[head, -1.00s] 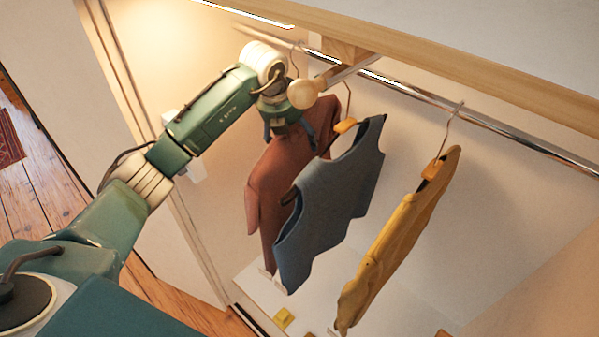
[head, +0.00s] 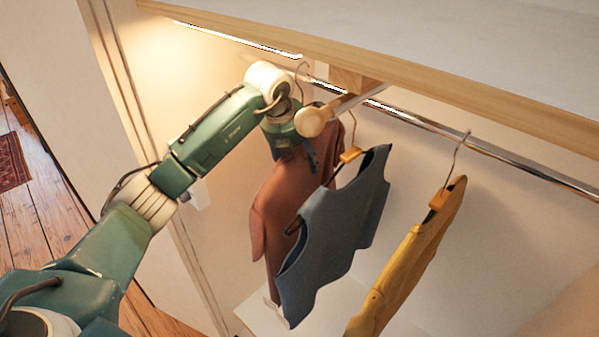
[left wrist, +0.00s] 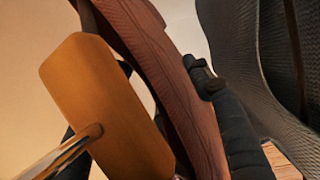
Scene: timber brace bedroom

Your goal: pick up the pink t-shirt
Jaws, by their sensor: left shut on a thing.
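The pink t-shirt, a reddish-pink garment (head: 282,195), hangs at the left end of the closet rail. My left gripper (head: 294,158) is at its upper part, just below the rail. In the left wrist view the pink t-shirt (left wrist: 150,55) runs between the fingers, and one dark finger (left wrist: 215,90) presses against its right side. The other finger is mostly hidden behind a wooden hanger piece (left wrist: 105,100). The left gripper is shut on the t-shirt. The right gripper is not in view.
A blue-grey vest (head: 335,225) hangs close to the right of the t-shirt and shows as dark cloth in the left wrist view (left wrist: 255,60). A yellow garment (head: 415,255) hangs further right. The metal rail (head: 440,128) runs under a wooden shelf edge (head: 430,85).

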